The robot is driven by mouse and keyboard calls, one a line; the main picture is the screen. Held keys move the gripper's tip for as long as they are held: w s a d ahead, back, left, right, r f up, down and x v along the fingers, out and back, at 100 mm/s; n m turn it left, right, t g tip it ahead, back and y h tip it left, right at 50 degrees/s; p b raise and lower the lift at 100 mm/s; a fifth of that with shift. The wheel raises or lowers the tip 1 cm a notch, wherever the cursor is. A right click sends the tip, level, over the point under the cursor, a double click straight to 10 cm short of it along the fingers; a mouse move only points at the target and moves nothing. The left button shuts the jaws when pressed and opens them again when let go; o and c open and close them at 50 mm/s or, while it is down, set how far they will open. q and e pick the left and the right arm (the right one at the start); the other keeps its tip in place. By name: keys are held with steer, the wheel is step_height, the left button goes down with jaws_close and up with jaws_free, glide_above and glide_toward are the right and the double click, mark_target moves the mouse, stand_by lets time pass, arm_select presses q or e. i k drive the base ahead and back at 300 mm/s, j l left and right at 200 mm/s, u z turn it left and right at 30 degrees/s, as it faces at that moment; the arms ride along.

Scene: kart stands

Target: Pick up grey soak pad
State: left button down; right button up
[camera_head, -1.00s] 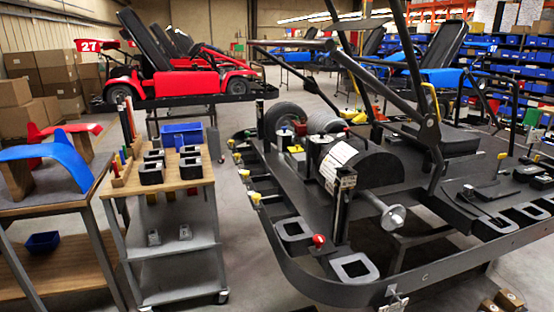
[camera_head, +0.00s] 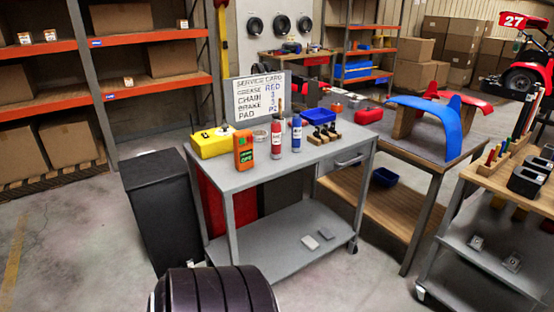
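Two small flat pads lie on the lower shelf of the grey service cart (camera_head: 262,250). The nearer one (camera_head: 310,242) is light grey and the other one (camera_head: 326,233) is a darker grey. They lie close together near the shelf's right end. I cannot tell for sure which is the soak pad. Neither of my grippers is in view.
The cart top holds a service card (camera_head: 259,96), a yellow box (camera_head: 212,141), an orange device (camera_head: 243,150) and bottles. A black bin (camera_head: 160,210) stands left. A dark ribbed cylinder (camera_head: 215,291) is in front. A table with a blue fairing (camera_head: 436,117) stands right.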

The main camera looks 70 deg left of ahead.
mark_target(324, 232)
steer(key=j+u, duration=0.1)
steer(key=u, duration=1.75)
steer(key=l, duration=0.1)
